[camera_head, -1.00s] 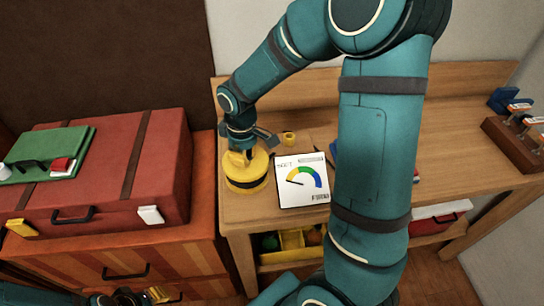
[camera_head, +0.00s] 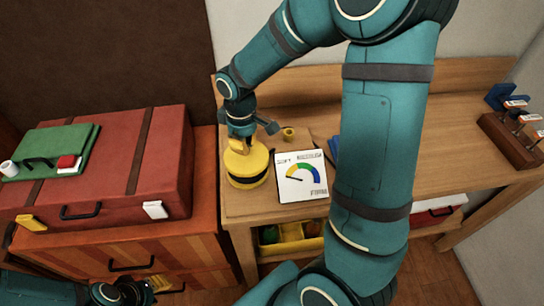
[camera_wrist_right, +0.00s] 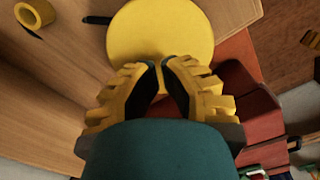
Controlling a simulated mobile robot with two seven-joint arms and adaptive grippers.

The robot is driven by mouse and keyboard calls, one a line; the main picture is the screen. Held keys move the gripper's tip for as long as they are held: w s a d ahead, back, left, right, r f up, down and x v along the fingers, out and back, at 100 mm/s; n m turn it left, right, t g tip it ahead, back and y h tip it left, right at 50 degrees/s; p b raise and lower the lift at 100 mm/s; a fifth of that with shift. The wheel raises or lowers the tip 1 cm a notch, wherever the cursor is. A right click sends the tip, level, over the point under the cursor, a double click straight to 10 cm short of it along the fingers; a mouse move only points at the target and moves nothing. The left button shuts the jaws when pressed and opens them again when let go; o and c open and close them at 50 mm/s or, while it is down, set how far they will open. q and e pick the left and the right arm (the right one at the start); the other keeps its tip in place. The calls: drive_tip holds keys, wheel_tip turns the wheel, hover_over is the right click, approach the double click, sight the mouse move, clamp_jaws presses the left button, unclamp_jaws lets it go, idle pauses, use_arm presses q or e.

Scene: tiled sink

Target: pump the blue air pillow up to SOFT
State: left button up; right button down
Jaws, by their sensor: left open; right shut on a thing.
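The yellow round pump (camera_head: 247,170) with a dark band stands on the left end of the wooden bench. My right gripper (camera_head: 241,139) comes down on its top and is shut on it. In the right wrist view the closed fingertips (camera_wrist_right: 161,66) meet at the near edge of the yellow disc (camera_wrist_right: 165,30); the grasped part is hidden. A blue thing (camera_head: 333,147), perhaps the pillow, is mostly hidden behind my right arm. My left gripper (camera_head: 142,292) is open at lower left, away from the bench.
A small yellow ring (camera_head: 289,134) lies behind the pump. A red suitcase (camera_head: 100,170) with a green case (camera_head: 48,150) on it stands left. A wooden rack (camera_head: 512,140) with labelled pieces stands far right. My right arm crosses the bench's middle.

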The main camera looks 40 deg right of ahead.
drive_tip(key=shift+r, duration=0.1)
wheel_tip(320, 180, up, 6)
drive_tip(key=p, duration=0.5)
idle(0.5)
